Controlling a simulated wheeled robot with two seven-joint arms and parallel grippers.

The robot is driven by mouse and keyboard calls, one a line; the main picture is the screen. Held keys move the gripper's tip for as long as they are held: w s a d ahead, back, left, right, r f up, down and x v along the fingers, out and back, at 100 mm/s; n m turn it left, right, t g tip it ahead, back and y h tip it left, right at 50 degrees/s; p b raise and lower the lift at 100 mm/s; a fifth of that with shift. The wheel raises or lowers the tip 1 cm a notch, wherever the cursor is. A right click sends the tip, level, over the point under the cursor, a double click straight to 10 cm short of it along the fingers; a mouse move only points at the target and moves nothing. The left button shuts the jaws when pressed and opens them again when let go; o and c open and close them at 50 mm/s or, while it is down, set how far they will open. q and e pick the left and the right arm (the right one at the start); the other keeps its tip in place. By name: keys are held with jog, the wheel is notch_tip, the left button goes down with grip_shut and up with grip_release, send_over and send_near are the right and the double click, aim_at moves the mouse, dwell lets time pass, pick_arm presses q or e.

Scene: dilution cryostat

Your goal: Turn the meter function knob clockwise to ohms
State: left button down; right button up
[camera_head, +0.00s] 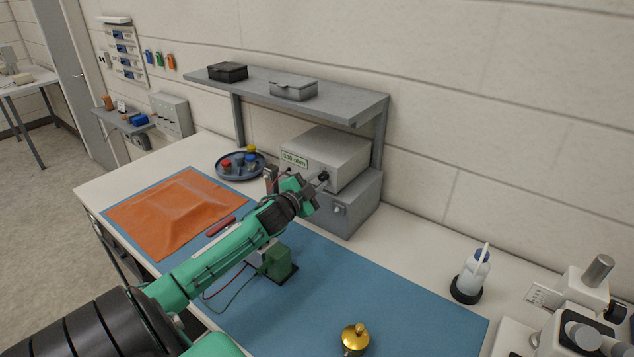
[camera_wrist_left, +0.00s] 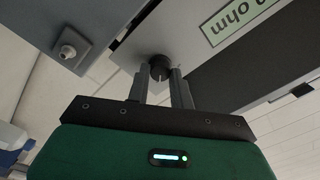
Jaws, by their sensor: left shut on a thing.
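The meter is a light grey box (camera_head: 333,155) under the shelf, with a green-framed display (camera_head: 294,159) that reads in ohm. Its black function knob (camera_head: 323,176) is on the front face; in the left wrist view the knob (camera_wrist_left: 160,66) sits between the fingertips. My left gripper (camera_head: 317,184) reaches the meter's front and is shut on the knob; its two fingers (camera_wrist_left: 160,80) stand on either side of it in the left wrist view. The display also shows in the left wrist view (camera_wrist_left: 238,18), partly cut off. My right gripper is not in view.
A darker grey box (camera_head: 350,210) with a small knob stands under the meter. A round tray (camera_head: 240,176) with coloured caps, an orange sheet (camera_head: 170,215), a green block (camera_head: 280,262), a brass piece (camera_head: 355,337) and a white bottle (camera_head: 471,272) are on the bench. The blue mat's right part is mostly clear.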

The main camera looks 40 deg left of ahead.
pick_arm(q)
jog(key=c, duration=1.2)
grip_release()
jog(key=shift+c, duration=0.2)
jog(key=shift+r, duration=0.15)
notch_tip(320, 180, up, 20)
jog(key=b, duration=0.3)
